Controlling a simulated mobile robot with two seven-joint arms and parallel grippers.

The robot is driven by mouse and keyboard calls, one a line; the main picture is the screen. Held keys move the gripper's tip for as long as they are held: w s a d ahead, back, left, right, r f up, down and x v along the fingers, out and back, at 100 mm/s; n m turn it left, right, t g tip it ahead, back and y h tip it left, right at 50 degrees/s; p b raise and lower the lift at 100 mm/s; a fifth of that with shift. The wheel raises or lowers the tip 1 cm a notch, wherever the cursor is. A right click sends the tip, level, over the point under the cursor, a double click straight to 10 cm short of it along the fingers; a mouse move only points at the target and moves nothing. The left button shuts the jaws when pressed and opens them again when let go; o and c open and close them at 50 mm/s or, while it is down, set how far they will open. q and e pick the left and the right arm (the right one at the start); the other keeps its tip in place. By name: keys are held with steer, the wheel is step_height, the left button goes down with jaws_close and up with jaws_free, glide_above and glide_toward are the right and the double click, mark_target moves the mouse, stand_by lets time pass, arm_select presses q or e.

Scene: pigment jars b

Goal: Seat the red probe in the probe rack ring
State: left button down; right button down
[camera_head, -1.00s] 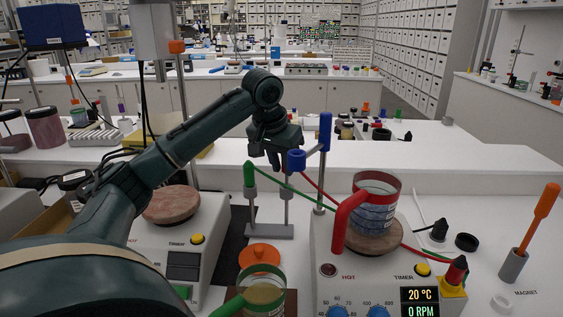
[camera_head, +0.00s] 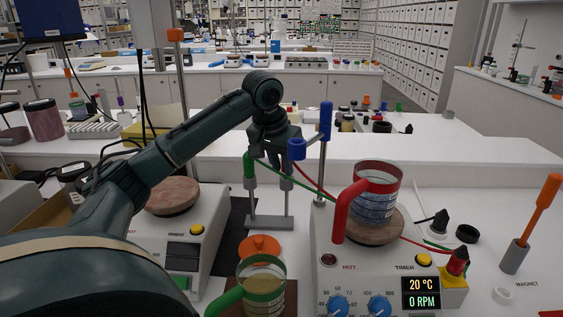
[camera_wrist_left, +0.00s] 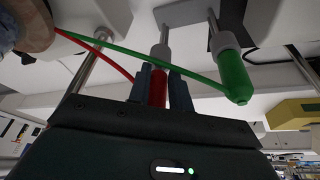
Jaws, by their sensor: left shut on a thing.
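My left gripper (camera_head: 277,170) is shut on the red probe (camera_wrist_left: 158,88), whose body shows between the two fingers in the left wrist view. The probe rack (camera_head: 270,222) has a grey base and two posts. The green probe (camera_head: 249,166) sits in its left ring; it also shows in the left wrist view (camera_wrist_left: 234,80). The gripper is right above the rack's right ring (camera_head: 287,184). In the left wrist view the red probe's end lines up with that grey ring (camera_wrist_left: 162,51) and meets it; I cannot tell how deep it sits. The head view hides most of the probe.
A post with a blue clamp (camera_head: 298,148) stands close to the right of my gripper. Right of it is a hotplate with a red-handled beaker (camera_head: 376,195). A green-handled beaker (camera_head: 262,283) stands in front. Green and red cables run from the rack area to the right.

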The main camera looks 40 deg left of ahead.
arm_select(q)
steer(key=shift+f, duration=0.65)
steer(key=c, duration=1.2)
jaws_free()
steer(key=p+v, duration=0.1)
steer(key=v, duration=1.2)
steer(key=shift+s+r, duration=0.1)
